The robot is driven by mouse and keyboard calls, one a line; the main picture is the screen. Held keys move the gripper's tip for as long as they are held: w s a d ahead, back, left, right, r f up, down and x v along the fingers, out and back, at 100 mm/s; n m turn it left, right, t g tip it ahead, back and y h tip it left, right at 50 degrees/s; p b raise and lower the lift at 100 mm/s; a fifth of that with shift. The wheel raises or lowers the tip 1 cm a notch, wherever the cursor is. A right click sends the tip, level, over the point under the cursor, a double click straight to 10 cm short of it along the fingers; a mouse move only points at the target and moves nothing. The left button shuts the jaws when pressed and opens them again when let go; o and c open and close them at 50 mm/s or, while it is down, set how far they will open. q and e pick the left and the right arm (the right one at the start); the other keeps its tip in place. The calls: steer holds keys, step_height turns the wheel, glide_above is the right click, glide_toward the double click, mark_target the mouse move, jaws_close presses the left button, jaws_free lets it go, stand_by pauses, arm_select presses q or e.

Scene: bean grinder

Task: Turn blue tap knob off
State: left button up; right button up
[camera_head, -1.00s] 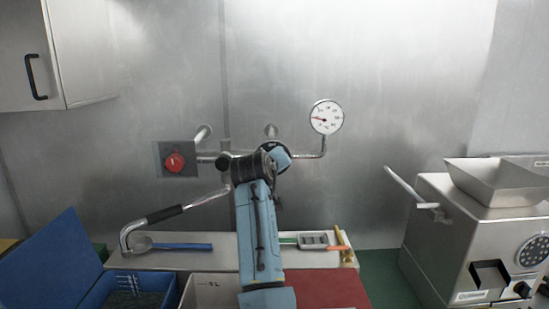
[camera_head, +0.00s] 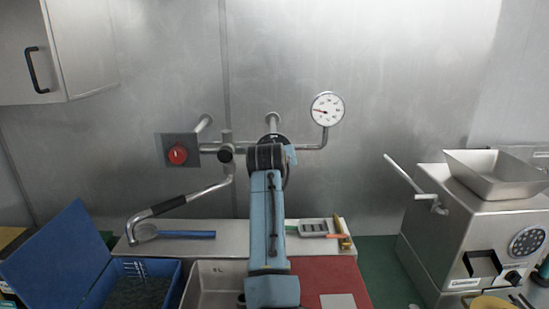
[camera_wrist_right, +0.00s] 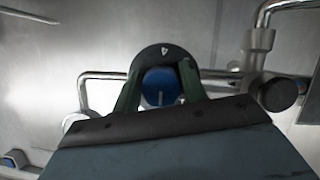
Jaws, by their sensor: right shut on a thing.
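The blue tap knob (camera_wrist_right: 160,88) shows in the right wrist view, in front of a dark round plate (camera_wrist_right: 163,52) with a small white mark. A pale line on the knob runs upright in that view. My right gripper (camera_wrist_right: 161,76) has its two green fingers on either side of the knob and is shut on it. In the head view my right arm reaches up the middle to the wall pipe and hides the knob and fingertips. My left gripper is not in view.
A red knob (camera_head: 177,154) sits left on the pipe, near a black-capped tap (camera_head: 226,153) and its spout. A pressure gauge (camera_head: 327,109) stands to the right. Below are a shelf (camera_head: 230,244) with utensils and a blue bin (camera_head: 172,285). The grinder (camera_head: 470,225) stands at right.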

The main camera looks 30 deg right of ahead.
steer(key=o, duration=1)
step_height(320, 180, up, 10)
steer(key=shift+b, duration=0.55)
